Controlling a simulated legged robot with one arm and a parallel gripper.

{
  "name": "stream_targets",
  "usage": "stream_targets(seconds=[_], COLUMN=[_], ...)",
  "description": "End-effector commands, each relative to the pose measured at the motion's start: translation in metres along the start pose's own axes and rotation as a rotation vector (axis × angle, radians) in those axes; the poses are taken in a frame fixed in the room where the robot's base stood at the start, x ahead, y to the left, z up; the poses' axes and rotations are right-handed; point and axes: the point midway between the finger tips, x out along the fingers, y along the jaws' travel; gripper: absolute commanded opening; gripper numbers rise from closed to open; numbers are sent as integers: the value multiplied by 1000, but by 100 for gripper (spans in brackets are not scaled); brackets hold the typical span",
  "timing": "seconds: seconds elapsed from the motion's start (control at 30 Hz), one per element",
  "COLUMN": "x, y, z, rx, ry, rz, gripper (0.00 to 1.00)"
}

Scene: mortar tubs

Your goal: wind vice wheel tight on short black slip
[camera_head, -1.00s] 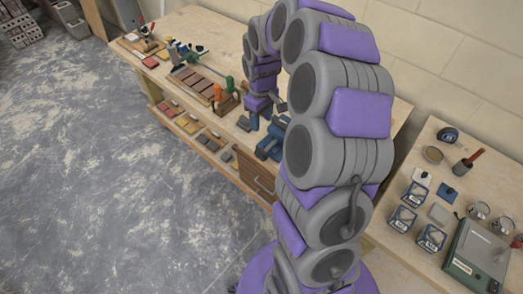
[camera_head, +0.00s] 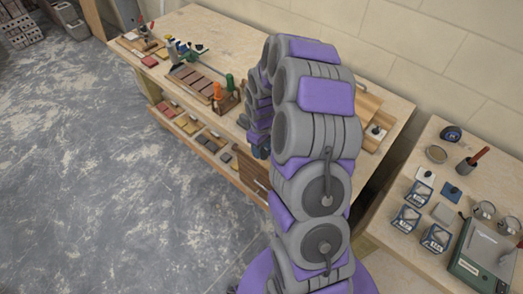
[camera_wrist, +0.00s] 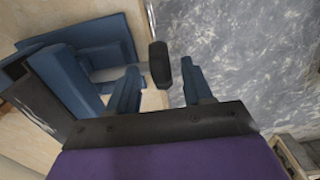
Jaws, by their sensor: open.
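The blue vice (camera_wrist: 70,80) fills the left of the wrist view. A black rounded piece, apparently the rim of the vice wheel (camera_wrist: 160,65) seen edge-on, stands to its right. My gripper (camera_wrist: 159,68) is open, with one blue finger on each side of this wheel and a gap showing on both sides. I cannot tell how deep the wheel sits between the fingers. A dark flat piece (camera_wrist: 38,118) lies at the vice's left; I cannot tell whether it is the slip or a jaw. In the head view my arm hides most of the vice and gripper.
On the wooden bench (camera_head: 205,27), a rack with orange and green handles (camera_head: 225,98) and a tray of brown blocks (camera_head: 192,80) stand left of my arm. A second table (camera_head: 395,195) at right holds small boxes and a green-grey device (camera_head: 482,255).

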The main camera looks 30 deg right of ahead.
Motion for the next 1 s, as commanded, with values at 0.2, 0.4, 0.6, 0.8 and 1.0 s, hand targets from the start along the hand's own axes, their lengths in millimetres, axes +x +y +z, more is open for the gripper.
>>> stream_targets(seconds=[0.2,0.4,0.6,0.8,1.0], x=[14,14,14,14,14], y=[0,0,0,0,1], z=[0,0,0,0,0], rx=[0,0,0,0,0], ry=[0,1,1,1,1], rz=[1,1,1,1,2], gripper=[51,51,39,20,1])
